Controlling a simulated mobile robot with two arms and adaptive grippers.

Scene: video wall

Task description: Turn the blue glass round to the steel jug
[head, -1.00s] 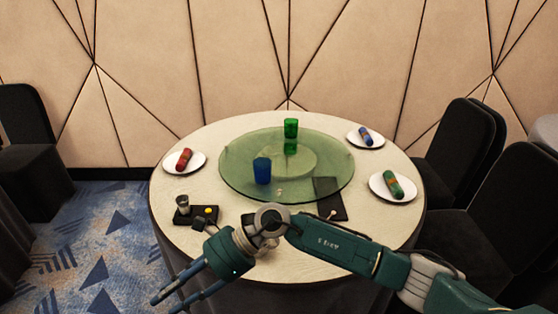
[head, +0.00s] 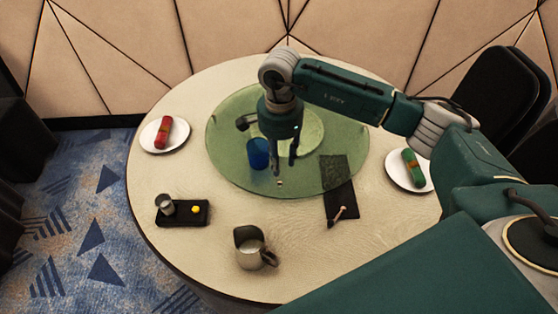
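The blue glass (head: 258,153) stands upright on the green glass turntable (head: 225,165), left of its middle. The steel jug (head: 250,254), with a handle and something pale inside, stands on the tablecloth in front of the turntable. My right gripper (head: 285,168) points down over the turntable, just right of the blue glass. Its two fingers are apart with nothing seen between them. A small knob (head: 279,184) sits on the turntable's near rim, close below the fingertips; I cannot tell whether they touch. My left gripper is out of view.
A black tray (head: 190,221) with a steel cup (head: 165,205) and a yellow ball (head: 196,209) lies front left.

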